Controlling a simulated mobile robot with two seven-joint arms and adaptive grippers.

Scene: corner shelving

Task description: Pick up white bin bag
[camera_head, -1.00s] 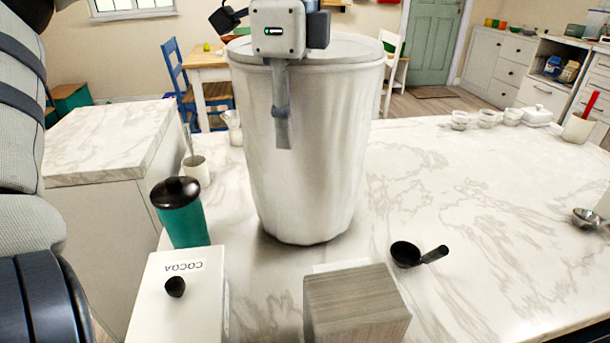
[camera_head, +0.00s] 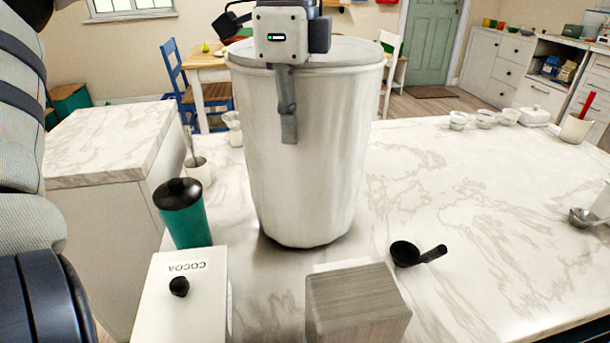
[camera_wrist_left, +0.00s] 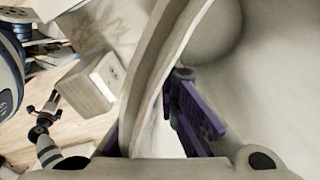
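The white bin bag (camera_head: 315,175) stands upright on the marble counter, like a tall open-topped bin with a thick rim. My left gripper (camera_head: 288,125) is at its near rim, with one grey finger lying down the outside wall. In the left wrist view the rim of the bag (camera_wrist_left: 150,85) runs between the purple fingers of my left gripper (camera_wrist_left: 172,85). One fingertip meets the inner wall near the middle; the other finger is mostly hidden behind the wall. The gripper looks shut on the rim. My right gripper is not in view.
A teal jar with a black lid (camera_head: 184,215), a white cocoa box (camera_head: 190,300), a grey block (camera_head: 355,305) and a black scoop (camera_head: 408,253) stand close around the bag's base. The counter (camera_head: 470,200) right of the bag is mostly clear.

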